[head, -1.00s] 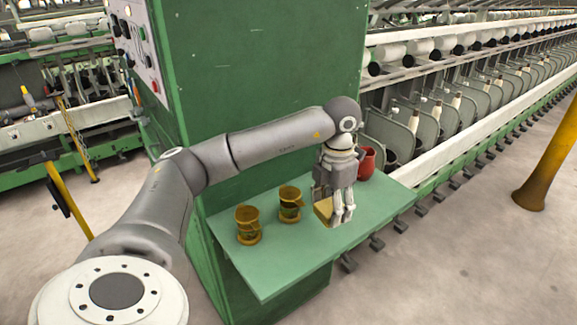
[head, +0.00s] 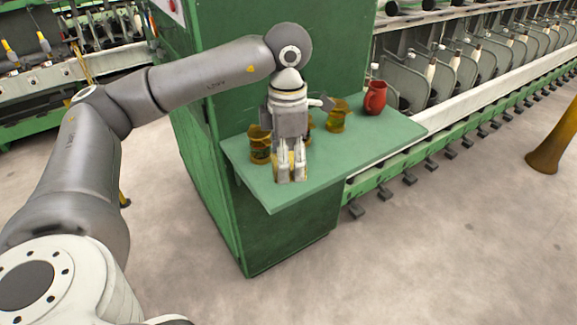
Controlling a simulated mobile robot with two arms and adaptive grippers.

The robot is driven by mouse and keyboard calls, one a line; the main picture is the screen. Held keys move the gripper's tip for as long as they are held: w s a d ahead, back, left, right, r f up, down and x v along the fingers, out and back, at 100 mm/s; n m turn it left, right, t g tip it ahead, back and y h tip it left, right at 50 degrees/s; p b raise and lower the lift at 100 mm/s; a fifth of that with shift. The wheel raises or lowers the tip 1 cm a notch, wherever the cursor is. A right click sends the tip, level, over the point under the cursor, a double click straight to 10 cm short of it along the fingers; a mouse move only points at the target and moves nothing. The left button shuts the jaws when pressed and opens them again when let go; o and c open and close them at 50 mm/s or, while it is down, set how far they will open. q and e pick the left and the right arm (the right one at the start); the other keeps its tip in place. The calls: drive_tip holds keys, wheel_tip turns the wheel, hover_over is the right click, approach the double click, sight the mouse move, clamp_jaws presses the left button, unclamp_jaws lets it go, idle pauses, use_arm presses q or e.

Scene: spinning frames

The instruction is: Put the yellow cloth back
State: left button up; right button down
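My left gripper (head: 290,170) points down over the front left part of the green shelf (head: 375,145). Its fingers are close together on a small yellow piece, the yellow cloth (head: 291,164), which shows only as a strip between them. The fingertips are at or just above the shelf top; I cannot tell if the cloth touches it. My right gripper is not in view.
A yellow-brown cup (head: 260,146) stands just left of my gripper. Another cup (head: 338,117) stands right of it, and one more is mostly hidden behind. A red mug (head: 375,98) stands at the back right. The shelf's front right is bare.

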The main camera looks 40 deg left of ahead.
use_arm(q)
drive_tip(key=w+a+f, duration=0.1)
drive_tip(key=w+a+f+p, duration=0.1)
drive_tip(key=w+f, duration=0.1)
drive_tip(key=w+f+p, duration=0.1)
drive_tip(key=w+f, duration=0.1)
drive_tip(key=shift+a, duration=0.4)
drive_tip(key=shift+w+a+f, duration=0.15)
drive_tip(key=shift+w+f, duration=0.15)
drive_tip(key=shift+f, duration=0.25)
drive_tip(key=f, duration=0.1)
drive_tip(key=p, duration=0.1)
drive_tip(key=f+p, duration=0.1)
drive_tip(key=shift+w+a+f, duration=0.15)
drive_tip(key=shift+w+f, duration=0.1)
drive_tip(key=shift+f, duration=0.1)
drive_tip(key=shift+f+p, duration=0.35)
drive_tip(key=shift+f, duration=0.2)
drive_tip(key=shift+f, duration=0.1)
drive_tip(key=shift+f, duration=0.2)
drive_tip(key=o, duration=0.9)
drive_tip(key=shift+r, duration=0.1)
